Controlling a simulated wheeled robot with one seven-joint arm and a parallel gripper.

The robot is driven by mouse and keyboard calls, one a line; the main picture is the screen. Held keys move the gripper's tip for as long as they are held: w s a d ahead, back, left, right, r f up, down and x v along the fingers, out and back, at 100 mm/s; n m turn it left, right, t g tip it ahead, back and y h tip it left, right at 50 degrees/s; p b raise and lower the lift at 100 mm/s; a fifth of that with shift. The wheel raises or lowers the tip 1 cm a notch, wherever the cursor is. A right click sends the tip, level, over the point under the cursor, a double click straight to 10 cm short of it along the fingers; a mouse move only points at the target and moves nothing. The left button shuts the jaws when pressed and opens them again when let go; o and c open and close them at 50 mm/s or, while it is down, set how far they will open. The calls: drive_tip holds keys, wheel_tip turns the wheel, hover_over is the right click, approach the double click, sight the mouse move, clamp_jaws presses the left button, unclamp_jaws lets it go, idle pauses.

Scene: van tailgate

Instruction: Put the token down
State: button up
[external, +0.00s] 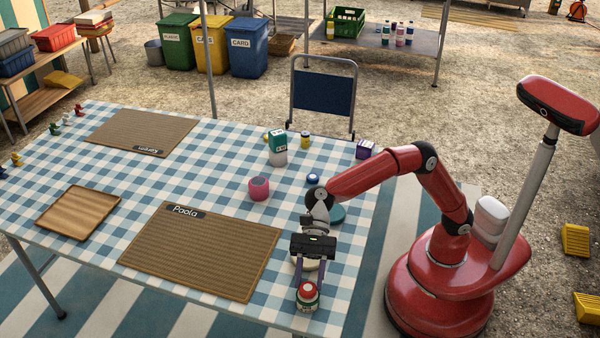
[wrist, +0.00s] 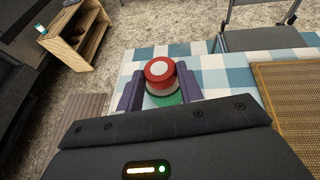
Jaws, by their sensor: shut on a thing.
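The token appears to be the round red, white and green piece (external: 307,297) at the table's near edge, right of the Paola mat (external: 200,250). My gripper (external: 306,284) is shut on it, one finger on each side. In the wrist view the token (wrist: 159,72) shows a red top with a white centre, a pale band, and green below. It looks upright between the fingers (wrist: 160,88). I cannot tell whether its underside touches the checked tablecloth (external: 228,170).
A pale round thing (external: 303,265) is partly hidden under my wrist, and a teal disc (external: 338,214) lies behind my arm. A wooden tray (external: 78,212) lies left. Cloth right of Paola's mat is narrow.

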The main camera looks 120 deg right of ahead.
drive_tip(key=shift+f, duration=0.35)
drive_tip(key=shift+f, duration=0.2)
drive_tip(key=o, duration=1)
drive_tip(key=shift+c, duration=0.2)
drive_tip(key=shift+r, duration=0.1)
drive_tip(key=shift+r, duration=0.15)
drive_tip(key=v, duration=1.2)
